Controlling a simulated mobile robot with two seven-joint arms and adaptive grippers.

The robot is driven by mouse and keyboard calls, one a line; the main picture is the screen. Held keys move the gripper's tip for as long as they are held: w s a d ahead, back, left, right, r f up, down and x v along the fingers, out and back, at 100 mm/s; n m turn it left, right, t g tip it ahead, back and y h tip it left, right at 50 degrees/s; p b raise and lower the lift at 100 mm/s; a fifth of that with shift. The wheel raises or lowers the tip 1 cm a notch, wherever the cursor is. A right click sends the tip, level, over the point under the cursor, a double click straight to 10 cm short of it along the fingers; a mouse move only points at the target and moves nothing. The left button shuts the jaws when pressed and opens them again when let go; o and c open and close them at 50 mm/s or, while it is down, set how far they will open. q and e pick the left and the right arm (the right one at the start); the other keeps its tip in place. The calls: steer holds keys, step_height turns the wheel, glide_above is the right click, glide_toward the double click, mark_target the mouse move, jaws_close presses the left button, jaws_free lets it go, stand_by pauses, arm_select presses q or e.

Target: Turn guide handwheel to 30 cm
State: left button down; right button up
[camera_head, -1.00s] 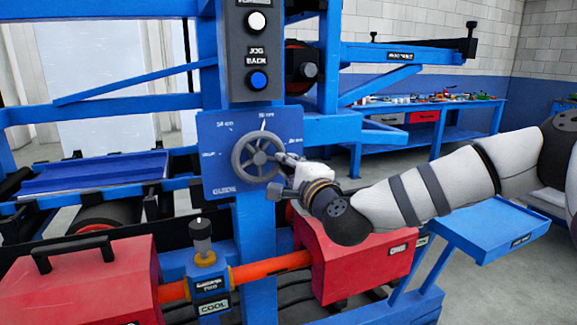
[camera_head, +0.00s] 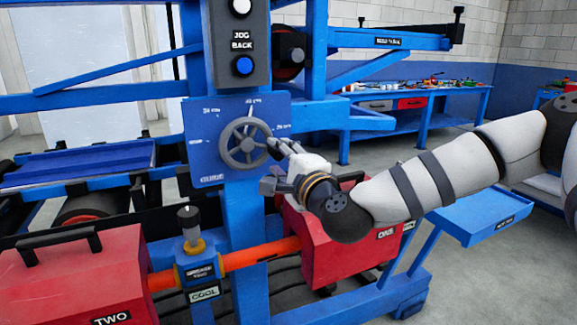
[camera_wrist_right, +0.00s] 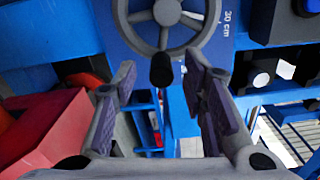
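The guide handwheel (camera_head: 246,143) is a grey spoked wheel on a blue guide panel (camera_head: 205,145) with white scale marks, mostly too small to read in the head view. In the right wrist view the handwheel (camera_wrist_right: 167,12) is at the top, beside a "30 cm" mark. Its black handle knob (camera_wrist_right: 161,70) points toward me, between the fingertips but apart from both. My right gripper (camera_head: 270,165) is at the wheel's right and lower right. In the wrist view its fingers (camera_wrist_right: 160,78) are spread and empty. My left gripper is out of view.
A control box (camera_head: 240,45) with a blue "JOG BACK" button is above the panel. Red housings (camera_head: 75,275) and an orange shaft (camera_head: 262,253) lie below. A blue side tray (camera_head: 485,217) is at right, beneath my right arm. A workbench stands behind.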

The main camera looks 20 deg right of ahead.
steer(key=s, duration=0.9)
steer(key=shift+d, duration=0.2)
